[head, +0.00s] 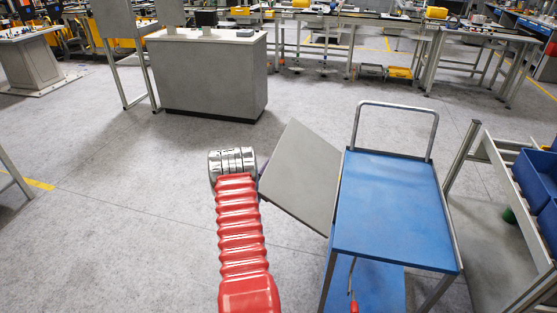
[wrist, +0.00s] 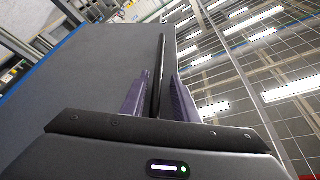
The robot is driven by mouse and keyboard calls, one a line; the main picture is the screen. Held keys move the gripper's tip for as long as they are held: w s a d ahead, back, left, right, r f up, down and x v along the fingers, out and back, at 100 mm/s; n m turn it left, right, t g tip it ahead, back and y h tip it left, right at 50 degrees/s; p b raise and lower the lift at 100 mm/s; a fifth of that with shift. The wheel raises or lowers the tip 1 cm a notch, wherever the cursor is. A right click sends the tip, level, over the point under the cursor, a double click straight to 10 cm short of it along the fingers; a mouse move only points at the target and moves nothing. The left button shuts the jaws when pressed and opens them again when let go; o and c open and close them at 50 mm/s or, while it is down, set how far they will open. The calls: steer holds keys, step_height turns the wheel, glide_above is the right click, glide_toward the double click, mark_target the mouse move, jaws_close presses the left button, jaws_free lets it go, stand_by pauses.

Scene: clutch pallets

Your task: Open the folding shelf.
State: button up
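The folding shelf (head: 298,172) is a flat grey panel on the left side of a blue cart (head: 392,200). It slants, and its outer edge looks higher than the edge at the cart. My gripper (head: 261,181) is at the panel's outer left edge, mostly hidden behind my red arm in the head view. In the wrist view, the two purple fingers (wrist: 160,92) stand on either side of the panel's dark edge, with narrow gaps beside it. The shelf's broad grey face (wrist: 85,85) fills the left there. Any brace under the panel is hidden.
The cart has a bent tube handle (head: 397,105) at its far end, and a small red grip (head: 354,306) hangs below its near edge. A rack with blue bins (head: 535,180) stands close on the right. A grey cabinet (head: 205,75) stands behind. The floor at left is clear.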

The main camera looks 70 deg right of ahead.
steer(key=v, duration=1)
steer(key=shift+a, duration=0.35)
steer(key=shift+w, duration=0.1)
steer(key=shift+a, duration=0.1)
steer(key=s+f+v, duration=0.1)
steer(key=s+v, duration=0.2)
steer(key=v, duration=1.2)
steer(key=shift+w+a+f, duration=0.2)
steer(key=shift+w+f, duration=0.05)
steer(key=shift+f, duration=0.05)
stand_by(1.1)
